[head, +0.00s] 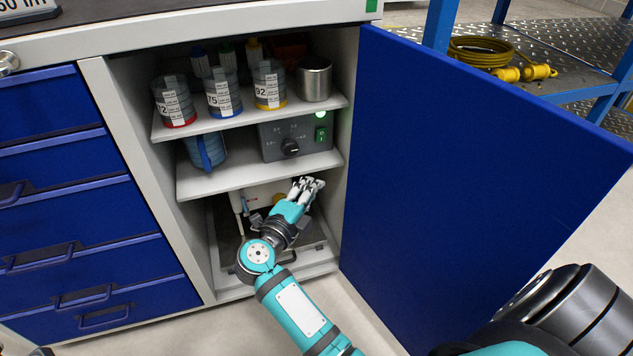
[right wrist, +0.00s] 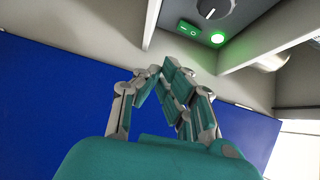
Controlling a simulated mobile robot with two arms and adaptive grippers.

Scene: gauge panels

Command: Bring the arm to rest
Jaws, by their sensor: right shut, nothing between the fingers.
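My right gripper (head: 308,187) is in front of the open cabinet, just below the middle shelf. It is shut and empty. In the right wrist view its fingers (right wrist: 168,88) come together with nothing between them. My right arm reaches up to it from the bottom of the head view. A grey control box (head: 296,137) with a black knob (head: 290,147) and a green switch (head: 321,134) stands on the middle shelf. A green lamp (right wrist: 217,38) is lit beside the switch in the right wrist view.
The blue cabinet door (head: 460,170) stands open to the right of my arm. Labelled jars (head: 222,98) and a metal cup (head: 314,78) stand on the upper shelf (head: 200,126). Blue drawers (head: 80,240) are at the left. A yellow cable (head: 480,52) lies on a rack behind the door.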

